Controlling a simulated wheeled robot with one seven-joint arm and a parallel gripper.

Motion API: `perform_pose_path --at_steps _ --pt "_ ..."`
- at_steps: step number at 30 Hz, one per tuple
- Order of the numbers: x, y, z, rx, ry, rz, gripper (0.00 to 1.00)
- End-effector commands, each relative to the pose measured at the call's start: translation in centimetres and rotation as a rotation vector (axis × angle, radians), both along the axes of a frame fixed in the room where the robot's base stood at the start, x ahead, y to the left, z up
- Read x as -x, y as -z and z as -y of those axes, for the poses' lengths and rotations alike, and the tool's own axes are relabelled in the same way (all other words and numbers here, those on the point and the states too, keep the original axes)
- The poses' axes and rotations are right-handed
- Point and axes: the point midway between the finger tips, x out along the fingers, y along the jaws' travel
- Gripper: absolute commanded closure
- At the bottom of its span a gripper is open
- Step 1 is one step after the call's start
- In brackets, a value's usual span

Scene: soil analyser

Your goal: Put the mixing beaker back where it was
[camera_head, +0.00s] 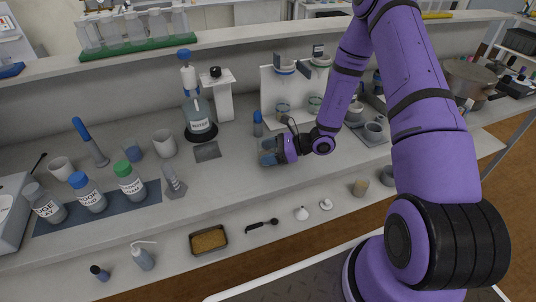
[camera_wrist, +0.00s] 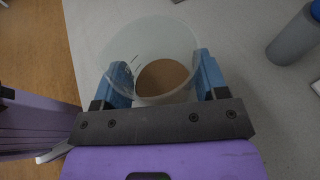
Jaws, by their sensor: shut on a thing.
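My gripper (camera_head: 268,149) is over the middle of the bench (camera_head: 235,172), right of the small dark grey square pad (camera_head: 207,151). In the wrist view its two blue fingers (camera_wrist: 163,75) are shut on the sides of a clear beaker (camera_wrist: 145,40), the mixing beaker as far as I can tell. Brown material (camera_wrist: 165,77) shows inside the beaker. In the head view the beaker is mostly hidden by the fingers, and I cannot tell whether its base touches the bench.
A blue-capped bottle (camera_head: 258,124) stands close behind my gripper. A water bottle (camera_head: 198,118) with a dispenser stands back left. A white rack with glass funnels (camera_head: 283,104) is behind. White cups (camera_head: 163,143) and capped reagent bottles (camera_head: 130,182) stand left.

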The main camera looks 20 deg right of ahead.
Motion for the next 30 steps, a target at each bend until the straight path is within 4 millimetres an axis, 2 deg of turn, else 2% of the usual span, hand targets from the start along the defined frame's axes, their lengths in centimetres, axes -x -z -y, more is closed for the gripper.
perform_pose_path --at_steps 3,14,15,18,30 --pt "0.02 1.07 -0.05 -0.001 -0.001 0.000 0.66" --pt "0.03 1.37 -0.04 -0.001 -0.001 0.000 0.66" --pt "0.03 1.44 -0.03 0.000 -0.001 0.000 0.31" --pt "0.03 1.41 -0.03 0.000 -0.001 0.001 0.08" --pt "0.15 0.99 0.36 0.000 0.000 0.001 0.08"
